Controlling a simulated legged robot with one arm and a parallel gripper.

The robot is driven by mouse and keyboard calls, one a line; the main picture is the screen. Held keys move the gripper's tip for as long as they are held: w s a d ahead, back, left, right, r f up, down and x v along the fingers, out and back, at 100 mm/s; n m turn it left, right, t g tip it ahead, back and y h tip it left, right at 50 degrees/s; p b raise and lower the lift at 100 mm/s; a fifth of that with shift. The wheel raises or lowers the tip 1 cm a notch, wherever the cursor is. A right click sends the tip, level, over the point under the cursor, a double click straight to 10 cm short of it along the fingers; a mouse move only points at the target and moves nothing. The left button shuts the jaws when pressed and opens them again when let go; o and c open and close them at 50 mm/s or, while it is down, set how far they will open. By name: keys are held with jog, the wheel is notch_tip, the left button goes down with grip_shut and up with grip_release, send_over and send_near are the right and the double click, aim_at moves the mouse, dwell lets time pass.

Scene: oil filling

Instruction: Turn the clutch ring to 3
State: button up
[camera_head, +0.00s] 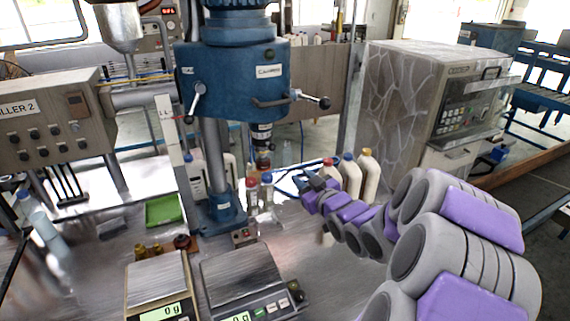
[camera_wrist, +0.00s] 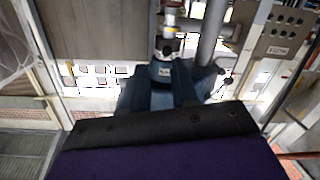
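The blue capping machine (camera_head: 232,75) stands at the centre of the head view. Its dark spindle with ring-like bands (camera_head: 262,135) hangs below the blue head; I cannot read a ring number. In the wrist view, which looks turned over, the banded spindle (camera_wrist: 168,38) rises from the blue head (camera_wrist: 170,85) near the top centre. My gripper (camera_head: 314,184) is to the right of and below the spindle in the head view, apart from it. Its fingers are too small to tell whether open or shut. My dark wrist body fills the bottom of the wrist view.
Tall bottles (camera_head: 368,178) stand behind my gripper. Small red-capped (camera_head: 252,192) and blue-capped (camera_head: 267,192) bottles stand below the spindle. Two scales (camera_head: 160,280) (camera_head: 240,278) sit at the front. Lever handles (camera_head: 300,97) stick out of the blue head. A green tray (camera_head: 164,210) lies left.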

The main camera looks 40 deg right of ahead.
jog(key=d+f+n+g, duration=0.1)
jog(key=f+g, duration=0.1)
jog(key=w+d+f+n+g+p, duration=0.1)
jog(key=d+f+n+g, duration=0.1)
jog(key=f, duration=0.1)
jog(key=d+f+n+g+h, duration=0.1)
jog(key=d+f+g, duration=0.1)
jog(key=shift+w+d+f+n+p, duration=0.1)
jog(key=shift+w+f+n+p, duration=0.2)
jog(key=shift+f+n, duration=0.1)
grip_shut()
jog(key=n+g+h+p, duration=0.5)
jog(key=n+g+h, duration=0.4)
jog(key=n+h, duration=0.15)
send_near(264, 140)
jog(key=s+d+f, duration=0.2)
jog(key=s, duration=0.4)
jog(key=w+a+r+n+h, duration=0.1)
jog(key=w+a+n, duration=0.15)
jog(key=a, duration=0.75)
jog(key=s+b+x, duration=0.1)
jog(key=b+x, duration=0.1)
jog(key=x, duration=1.2)
jog(key=shift+w+r, duration=0.2)
jog(key=shift+w, duration=0.05)
